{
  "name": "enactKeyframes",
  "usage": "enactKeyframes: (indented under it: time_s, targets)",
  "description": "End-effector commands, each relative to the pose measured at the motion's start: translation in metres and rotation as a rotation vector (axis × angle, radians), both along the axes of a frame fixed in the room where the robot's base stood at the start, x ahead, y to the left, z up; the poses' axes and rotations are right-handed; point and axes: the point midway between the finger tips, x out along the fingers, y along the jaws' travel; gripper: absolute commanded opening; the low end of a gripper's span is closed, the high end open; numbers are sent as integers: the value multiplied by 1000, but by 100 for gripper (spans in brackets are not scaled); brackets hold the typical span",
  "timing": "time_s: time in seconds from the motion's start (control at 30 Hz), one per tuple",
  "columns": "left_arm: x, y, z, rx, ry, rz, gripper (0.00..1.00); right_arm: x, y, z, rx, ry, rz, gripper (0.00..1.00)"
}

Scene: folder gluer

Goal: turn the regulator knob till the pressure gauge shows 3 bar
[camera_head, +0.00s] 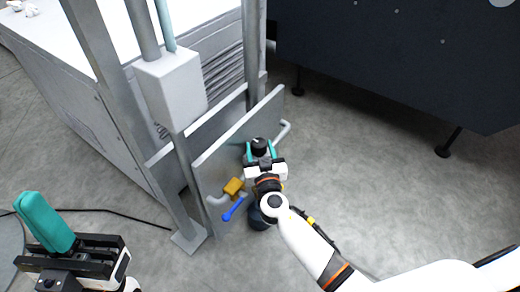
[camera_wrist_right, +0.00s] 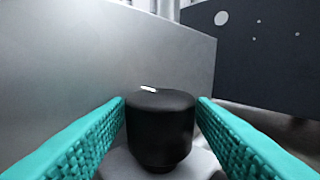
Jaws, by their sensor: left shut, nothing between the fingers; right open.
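The regulator knob (camera_wrist_right: 160,125) is black and round, with a white mark on its top. In the right wrist view it stands between the two teal fingers of my right gripper (camera_wrist_right: 162,118), which are open with a finger on either side. In the head view the knob (camera_head: 259,145) shows between the fingertips of my right gripper (camera_head: 260,151), in front of the grey panel (camera_head: 222,160). The pressure gauge face cannot be made out in either view. My left gripper (camera_head: 45,222) is shut and empty at the lower left, away from the panel.
A yellow fitting (camera_head: 233,187) and a blue lever (camera_head: 232,210) sit on the pipe left of my right gripper. A grey box (camera_head: 172,88) is on the posts. A dark machine body (camera_head: 400,60) stands at the back right. The floor (camera_head: 370,160) between is clear.

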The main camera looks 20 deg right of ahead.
Motion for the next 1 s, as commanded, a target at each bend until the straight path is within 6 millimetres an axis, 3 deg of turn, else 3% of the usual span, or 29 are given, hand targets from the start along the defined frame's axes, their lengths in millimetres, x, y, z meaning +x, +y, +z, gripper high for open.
enactKeyframes:
  time_s: [0.13, 0.33, 0.67, 1.0]
  targets:
    - [0, 0, 0, 0, 1, 0, 0, 0, 0, 0, 1, 0, 0, 48]
    - [0, 0, 0, 0, 1, 0, 0, 0, 0, 0, 1, 0, 0, 18]
    - [0, 0, -4, 1, 2, 0, 0, -1, -2, -1, 0, -1, 50, 18]
    - [0, 0, -9, 1, 2, 0, 0, 0, -6, 0, 2, -2, 288, 18]
